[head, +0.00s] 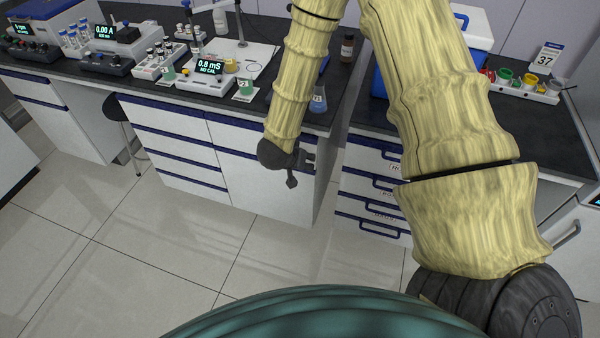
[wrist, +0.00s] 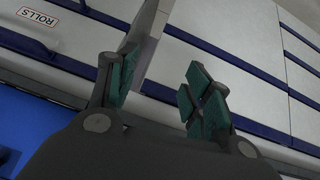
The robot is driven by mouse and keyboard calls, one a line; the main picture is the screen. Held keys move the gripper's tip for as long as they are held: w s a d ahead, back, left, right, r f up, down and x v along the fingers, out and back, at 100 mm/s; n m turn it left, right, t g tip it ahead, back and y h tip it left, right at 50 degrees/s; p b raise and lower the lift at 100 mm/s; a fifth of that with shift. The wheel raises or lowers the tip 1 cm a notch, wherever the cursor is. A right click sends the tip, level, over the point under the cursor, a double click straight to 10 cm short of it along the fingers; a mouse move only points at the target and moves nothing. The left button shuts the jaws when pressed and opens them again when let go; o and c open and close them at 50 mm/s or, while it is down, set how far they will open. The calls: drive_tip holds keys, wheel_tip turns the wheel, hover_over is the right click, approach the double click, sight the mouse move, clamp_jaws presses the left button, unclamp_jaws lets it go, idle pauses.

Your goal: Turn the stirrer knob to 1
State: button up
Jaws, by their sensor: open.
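My gripper (head: 301,170) hangs in front of the white bench cabinets, below the worktop edge in the head view. In the wrist view my gripper (wrist: 163,86) is open, with nothing between its green-padded fingers. A dark control box (head: 30,47) with a lit display and small knobs stands at the far left of the left bench. Its display seems to end in "rpm", but the text is small. A second dark box (head: 107,61) reads 0.00 A. I cannot tell for sure which knob is the stirrer's, nor its setting. My gripper is far from both boxes.
A meter (head: 208,72) reading 0.8 mS NO CAL, vial racks (head: 160,62) and a blue-liquid flask (head: 318,101) stand on the left bench. A stool (head: 120,108) stands before it. A drawer unit (head: 370,190) is at right. Open floor (head: 150,240) lies in front.

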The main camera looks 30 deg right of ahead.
drive_tip(key=shift+n+y, duration=0.5)
drive_tip(key=shift+n, duration=0.2)
drive_tip(key=shift+s+a+f, duration=0.45)
drive_tip(key=shift+s+f, duration=0.2)
drive_tip(key=shift+f, duration=0.05)
drive_tip(key=shift+s+a+f, duration=0.4)
drive_tip(key=shift+s+f, duration=0.2)
drive_tip(key=shift+f, duration=0.1)
drive_tip(key=s+a+f+n+g+y, duration=0.1)
drive_tip(key=s+a+f+n+y, duration=0.1)
drive_tip(key=s, duration=0.8)
drive_tip(key=s+a+f+n+g+y, duration=0.1)
drive_tip(key=s+a+f, duration=0.4)
drive_tip(key=s, duration=0.5)
drive_tip(key=s+a+f+n+g+y, duration=0.2)
drive_tip(key=s+a+f+n, duration=0.2)
drive_tip(key=s, duration=0.6)
wheel_tip(320, 180, down, 3)
drive_tip(key=shift+r+y, duration=0.2)
drive_tip(key=shift+y, duration=0.2)
drive_tip(key=shift+d, duration=0.1)
